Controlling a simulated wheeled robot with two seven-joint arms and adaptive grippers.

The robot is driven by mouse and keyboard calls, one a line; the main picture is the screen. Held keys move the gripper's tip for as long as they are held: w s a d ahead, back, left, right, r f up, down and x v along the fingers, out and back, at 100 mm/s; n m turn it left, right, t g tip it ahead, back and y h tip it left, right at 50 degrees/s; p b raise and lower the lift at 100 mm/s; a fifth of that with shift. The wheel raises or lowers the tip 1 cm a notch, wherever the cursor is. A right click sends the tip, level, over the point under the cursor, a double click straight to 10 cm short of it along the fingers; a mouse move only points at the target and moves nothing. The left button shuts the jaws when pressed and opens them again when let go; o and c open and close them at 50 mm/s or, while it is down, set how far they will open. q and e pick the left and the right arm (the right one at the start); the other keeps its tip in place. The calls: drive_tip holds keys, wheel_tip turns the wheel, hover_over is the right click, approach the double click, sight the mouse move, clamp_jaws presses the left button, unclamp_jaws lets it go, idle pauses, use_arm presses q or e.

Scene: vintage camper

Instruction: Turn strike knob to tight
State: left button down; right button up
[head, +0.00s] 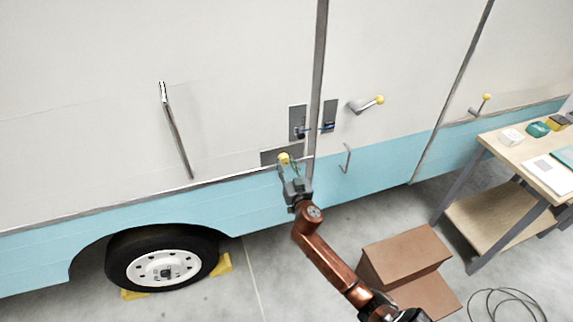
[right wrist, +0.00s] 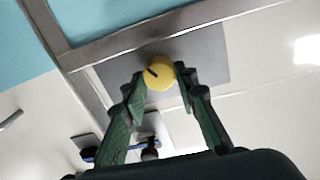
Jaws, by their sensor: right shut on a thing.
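The strike knob (head: 284,158) is a small yellow knob on a grey plate (head: 268,158) near the camper's door seam. In the right wrist view the yellow knob (right wrist: 160,73) shows a dark mark toward the upper left of its face, on the grey plate (right wrist: 210,55). My right gripper (head: 286,165) is at the knob, and in the right wrist view its green fingers (right wrist: 160,85) sit one on each side of it, shut on it. Part of the knob is hidden behind the fingers. My left gripper is not in view.
A blue-handled latch (head: 314,128) spans the seam above the knob. Brown steps (head: 405,255), a workbench (head: 535,165) and a cable (head: 505,300) stand or lie farther right.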

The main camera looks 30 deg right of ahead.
drive_tip(key=c, duration=0.5)
